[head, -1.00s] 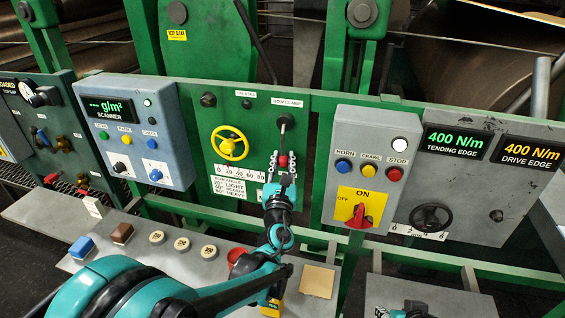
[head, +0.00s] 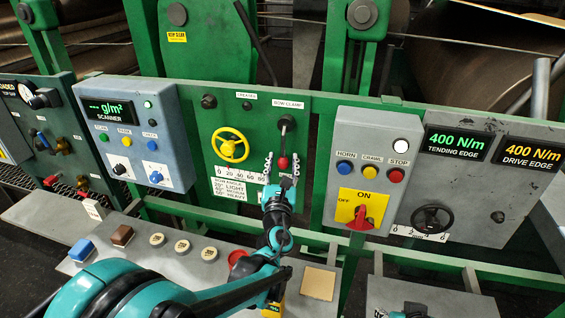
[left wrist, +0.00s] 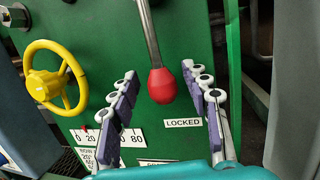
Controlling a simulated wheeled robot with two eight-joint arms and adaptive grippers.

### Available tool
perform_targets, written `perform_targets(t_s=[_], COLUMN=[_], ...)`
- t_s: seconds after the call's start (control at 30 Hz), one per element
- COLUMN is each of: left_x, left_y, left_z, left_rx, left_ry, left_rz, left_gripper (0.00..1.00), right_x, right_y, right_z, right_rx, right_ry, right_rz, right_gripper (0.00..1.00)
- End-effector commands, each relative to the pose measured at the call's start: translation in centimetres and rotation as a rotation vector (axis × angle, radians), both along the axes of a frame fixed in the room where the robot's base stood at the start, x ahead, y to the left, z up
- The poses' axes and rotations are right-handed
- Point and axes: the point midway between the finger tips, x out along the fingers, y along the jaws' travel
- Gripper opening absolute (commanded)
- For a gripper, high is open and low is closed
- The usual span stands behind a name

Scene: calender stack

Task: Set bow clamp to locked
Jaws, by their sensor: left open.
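The bow clamp lever (head: 285,140) hangs from its pivot under the "BOW CLAMP" label on the green panel (head: 221,117). Its red knob (left wrist: 162,85) points down in the left wrist view, above and slightly left of the "LOCKED" label (left wrist: 183,123). My left gripper (head: 282,163) is open. Its two fingers stand on either side of the red knob, with gaps visible on both sides in the left wrist view (left wrist: 168,88). A second label below is partly hidden by my gripper. My right gripper is not clearly visible.
A yellow handwheel (head: 231,145) with a scale is left of the lever. The scanner box (head: 133,130) is further left. The grey box with horn, crawl and stop buttons (head: 372,150) is close on the right. A console (head: 190,250) with buttons lies below.

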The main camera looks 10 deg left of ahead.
Motion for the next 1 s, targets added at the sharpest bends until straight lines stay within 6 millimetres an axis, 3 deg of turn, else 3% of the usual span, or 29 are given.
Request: perform_targets(t_s=[0.17,0.4,0.6,1.0], left_x=[-2.1,-7.3,-10.5,-11.6], left_y=[-0.3,-0.9,-1.2,-1.3], left_z=[-0.4,-1.4,-2.1,-2.3], left_rx=[-0.001,-0.001,-0.001,0.001], left_ry=[0.000,0.000,0.000,0.000], left_rz=[-0.002,-0.002,0.000,0.001], left_gripper=[0.47,0.47,0.47,0.47], right_x=[0.0,0.0,0.0,0.0], right_y=[0.0,0.0,0.0,0.0], right_z=[0.0,0.0,0.0,0.0], right_rx=[0.000,0.000,0.000,0.000], right_ry=[0.000,0.000,0.000,0.000], right_rz=[0.000,0.000,0.000,0.000], right_gripper=[0.40,0.40,0.40,0.40])
